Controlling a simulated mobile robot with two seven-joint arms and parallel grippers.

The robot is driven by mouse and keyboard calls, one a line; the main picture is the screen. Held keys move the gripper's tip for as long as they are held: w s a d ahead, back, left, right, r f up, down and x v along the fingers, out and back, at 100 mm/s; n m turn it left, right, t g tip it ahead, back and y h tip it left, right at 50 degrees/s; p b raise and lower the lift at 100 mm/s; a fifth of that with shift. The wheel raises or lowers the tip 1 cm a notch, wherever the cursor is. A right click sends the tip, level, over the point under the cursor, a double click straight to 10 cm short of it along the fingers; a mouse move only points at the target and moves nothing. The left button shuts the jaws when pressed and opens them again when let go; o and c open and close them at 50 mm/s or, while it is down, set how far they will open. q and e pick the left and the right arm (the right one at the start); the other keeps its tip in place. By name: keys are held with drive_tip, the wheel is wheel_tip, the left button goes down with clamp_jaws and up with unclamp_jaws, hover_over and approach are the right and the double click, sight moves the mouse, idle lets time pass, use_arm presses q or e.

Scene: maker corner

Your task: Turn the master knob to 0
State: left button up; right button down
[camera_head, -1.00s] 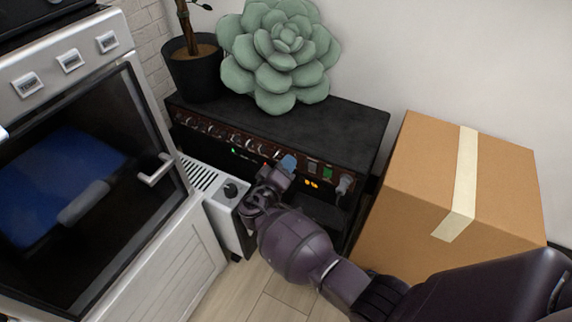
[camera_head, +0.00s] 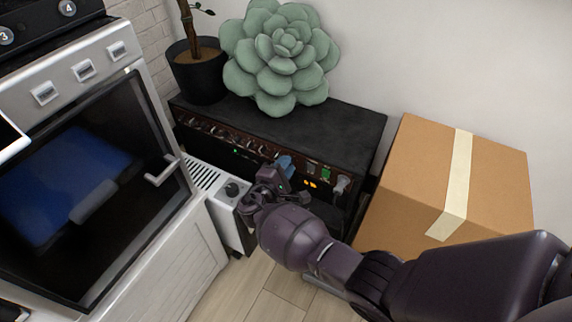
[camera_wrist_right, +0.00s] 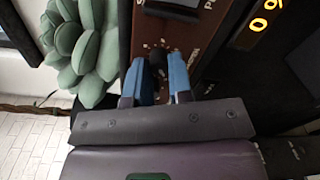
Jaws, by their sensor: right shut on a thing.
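The black amplifier (camera_head: 300,125) stands against the wall, with a row of knobs (camera_head: 210,130) along its brown front panel. My right gripper (camera_head: 285,163) reaches this panel, its blue fingertips right of the row's middle. In the right wrist view, the right gripper (camera_wrist_right: 163,72) is shut on a small dark knob (camera_wrist_right: 157,56), one blue finger on each side. Scale dots surround the knob; its label is partly hidden and I cannot read its pointer. An amber display (camera_head: 310,184) glows to the right. My left gripper is not in view.
A green succulent cushion (camera_head: 280,60) and a potted plant (camera_head: 200,75) sit on the amplifier. A cardboard box (camera_head: 420,180) stands at right, close to my right arm.

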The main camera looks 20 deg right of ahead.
drive_tip(key=n+p, duration=0.1)
drive_tip(key=n, duration=0.3)
drive_tip(key=shift+f+n, duration=0.1)
drive_tip(key=shift+n, duration=0.2)
drive_tip(key=shift+s, duration=0.1)
idle(0.4)
drive_tip(key=c, duration=1.3)
unclamp_jaws()
drive_tip(key=p+v, duration=0.1)
drive_tip(key=v, duration=0.9)
drive_tip(key=shift+s+a+p, duration=0.15)
drive_tip(key=shift+a+p, duration=0.2)
drive_tip(key=shift+a, duration=0.05)
